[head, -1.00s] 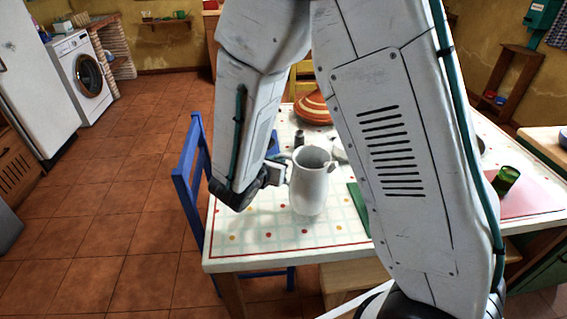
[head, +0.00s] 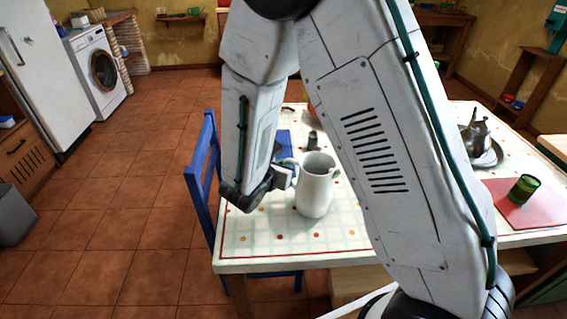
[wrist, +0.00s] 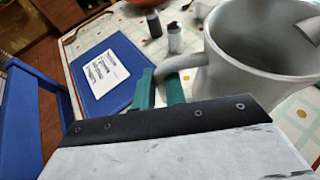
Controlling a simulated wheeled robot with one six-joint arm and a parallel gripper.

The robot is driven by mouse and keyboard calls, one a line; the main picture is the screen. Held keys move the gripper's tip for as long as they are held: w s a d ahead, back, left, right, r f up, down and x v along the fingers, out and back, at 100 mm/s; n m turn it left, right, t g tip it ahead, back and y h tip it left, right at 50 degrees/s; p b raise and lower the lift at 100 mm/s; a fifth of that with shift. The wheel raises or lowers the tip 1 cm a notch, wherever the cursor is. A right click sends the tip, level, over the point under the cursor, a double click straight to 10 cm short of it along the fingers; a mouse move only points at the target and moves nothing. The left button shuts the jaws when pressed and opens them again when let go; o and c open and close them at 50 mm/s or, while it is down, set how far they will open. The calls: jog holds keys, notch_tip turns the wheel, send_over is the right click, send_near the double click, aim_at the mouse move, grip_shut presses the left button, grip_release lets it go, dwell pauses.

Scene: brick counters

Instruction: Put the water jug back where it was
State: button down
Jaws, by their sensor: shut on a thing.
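The white water jug (head: 316,188) is upright at the near left part of the table, over the patterned tablecloth (head: 270,240). I cannot tell whether its base touches the cloth. My gripper (head: 290,172) is at the jug's left side, shut on its handle. In the wrist view the green fingertips (wrist: 160,88) close around the handle (wrist: 183,62), and the jug's open rim (wrist: 262,40) shows at the right. My arm hides the middle of the table in the head view.
A blue book (wrist: 100,70) lies left of the jug, with small shakers (wrist: 175,38) behind. A blue chair (head: 203,165) stands at the table's left edge. At the right are a green cup (head: 524,189) on a pink mat (head: 505,212) and a metal teapot (head: 478,135) on a tray.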

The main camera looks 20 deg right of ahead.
jog(key=c, duration=1.5)
grip_release()
jog(key=shift+o, duration=0.2)
jog(key=v, duration=0.7)
jog(key=shift+s+a, duration=0.25)
jog(key=shift+a, duration=0.15)
jog(key=shift+f, duration=0.15)
